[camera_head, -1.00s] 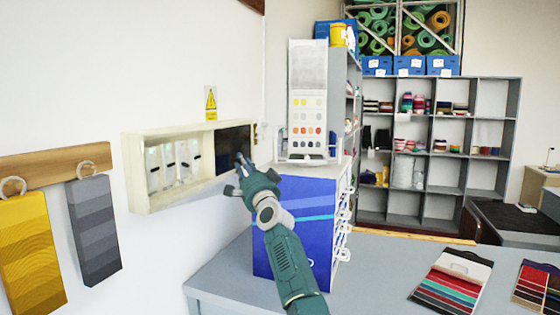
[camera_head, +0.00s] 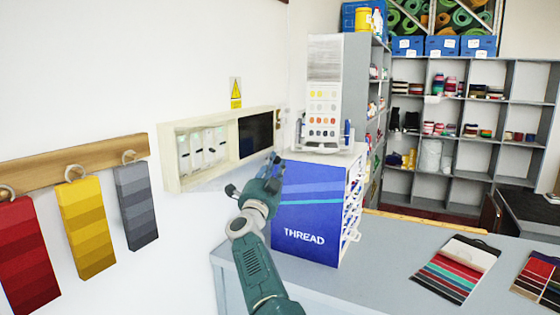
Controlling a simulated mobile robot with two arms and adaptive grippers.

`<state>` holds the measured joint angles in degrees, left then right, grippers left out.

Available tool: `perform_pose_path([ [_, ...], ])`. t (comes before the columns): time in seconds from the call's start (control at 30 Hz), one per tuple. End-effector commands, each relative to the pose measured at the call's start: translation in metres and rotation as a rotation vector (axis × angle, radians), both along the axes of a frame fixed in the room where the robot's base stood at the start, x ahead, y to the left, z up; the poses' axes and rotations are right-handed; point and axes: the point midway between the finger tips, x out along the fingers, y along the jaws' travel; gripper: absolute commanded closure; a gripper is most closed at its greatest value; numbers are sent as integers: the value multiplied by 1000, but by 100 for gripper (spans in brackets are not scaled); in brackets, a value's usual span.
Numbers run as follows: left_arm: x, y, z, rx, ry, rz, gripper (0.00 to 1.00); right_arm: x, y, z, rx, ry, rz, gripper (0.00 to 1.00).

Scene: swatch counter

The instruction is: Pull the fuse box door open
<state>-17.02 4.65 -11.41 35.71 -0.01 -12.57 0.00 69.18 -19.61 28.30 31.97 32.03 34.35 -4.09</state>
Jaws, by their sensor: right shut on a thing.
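The fuse box (camera_head: 170,172) is a shallow cream box on the white wall, left of centre. White fuses or switches (camera_head: 200,150) show in its left part and a dark panel (camera_head: 256,135) in its right part. My right gripper (camera_head: 256,174) is in front of the box's lower right edge, below the dark panel. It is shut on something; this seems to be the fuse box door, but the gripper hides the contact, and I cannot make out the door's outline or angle. My left gripper is not in view.
A blue thread cabinet (camera_head: 310,220) stands close to the right of my right arm, with a colour card stand (camera_head: 324,95) on top. Fabric swatches (camera_head: 86,228) hang from a wooden rail at left. The grey counter (camera_head: 385,265) has free room between cabinet and sample cards (camera_head: 458,270).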

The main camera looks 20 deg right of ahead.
Motion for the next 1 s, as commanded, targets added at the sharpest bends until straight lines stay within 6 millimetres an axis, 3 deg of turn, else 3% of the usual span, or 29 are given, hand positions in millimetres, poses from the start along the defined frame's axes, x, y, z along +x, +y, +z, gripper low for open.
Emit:
perform_pose_path([
  [0.37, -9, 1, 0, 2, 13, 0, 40, -2, -1, 3, -1, -7, -8, 100],
  [0.4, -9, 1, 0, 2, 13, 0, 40, -2, -1, 3, -1, -6, -7, 76],
  [0.43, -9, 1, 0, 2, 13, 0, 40, -2, -1, 3, 0, -6, -7, 71],
  [0.77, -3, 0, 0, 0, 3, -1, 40, -1, 0, 4, 1, -4, -5, 71],
  [0.87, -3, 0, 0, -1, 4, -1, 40, -1, 1, 14, 2, -5, -3, 71],
  [1.0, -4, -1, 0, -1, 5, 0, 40, -2, 0, 43, 2, -11, -5, 71],
])
